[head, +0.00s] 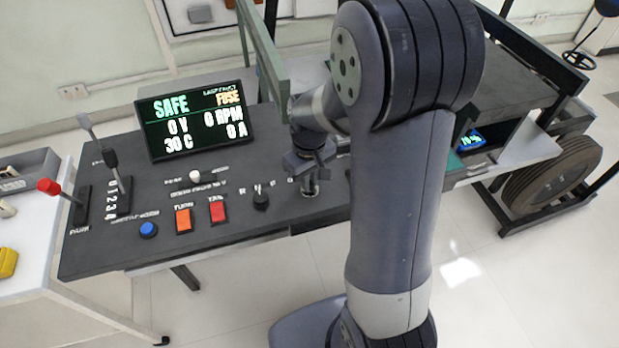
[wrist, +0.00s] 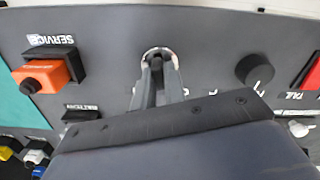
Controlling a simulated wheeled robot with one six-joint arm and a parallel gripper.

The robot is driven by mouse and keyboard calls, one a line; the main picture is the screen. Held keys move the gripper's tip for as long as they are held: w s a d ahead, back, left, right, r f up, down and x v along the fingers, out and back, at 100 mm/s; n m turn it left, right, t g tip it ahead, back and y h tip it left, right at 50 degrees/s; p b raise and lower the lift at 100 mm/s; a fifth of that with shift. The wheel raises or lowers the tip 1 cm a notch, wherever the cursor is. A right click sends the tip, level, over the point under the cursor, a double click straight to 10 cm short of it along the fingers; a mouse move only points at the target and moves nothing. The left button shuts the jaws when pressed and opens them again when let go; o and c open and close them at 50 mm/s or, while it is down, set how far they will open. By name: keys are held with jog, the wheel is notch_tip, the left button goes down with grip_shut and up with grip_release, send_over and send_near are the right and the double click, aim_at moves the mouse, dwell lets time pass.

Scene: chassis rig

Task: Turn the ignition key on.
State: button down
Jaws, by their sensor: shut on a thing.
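The ignition switch shows as a round metal collar in the wrist view (wrist: 158,52) and as a short silver cylinder on the dark panel in the head view (head: 309,188). My gripper (head: 310,168) points down onto it. In the wrist view my gripper (wrist: 161,72) has its two fingers close together at the collar, shut on the ignition key. The key is mostly hidden between the fingers, so I cannot tell its angle.
The screen (head: 196,118) reads SAFE, 0 V, 0 RPM, 0 A, last fault FUSE. Left of the switch are a black selector knob (head: 261,200), a red TAIL button (head: 217,212) and an orange button (head: 183,220). An orange SERVICE plug (wrist: 45,72) sits beside my fingers.

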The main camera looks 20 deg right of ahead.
jog(key=m, duration=0.5)
jog(key=shift+m, duration=2.4)
jog(key=c, duration=1.5)
grip_release()
jog(key=shift+o, duration=0.2)
notch_tip(320, 180, up, 11)
jog(key=shift+p, duration=0.3)
jog(key=shift+f, duration=0.15)
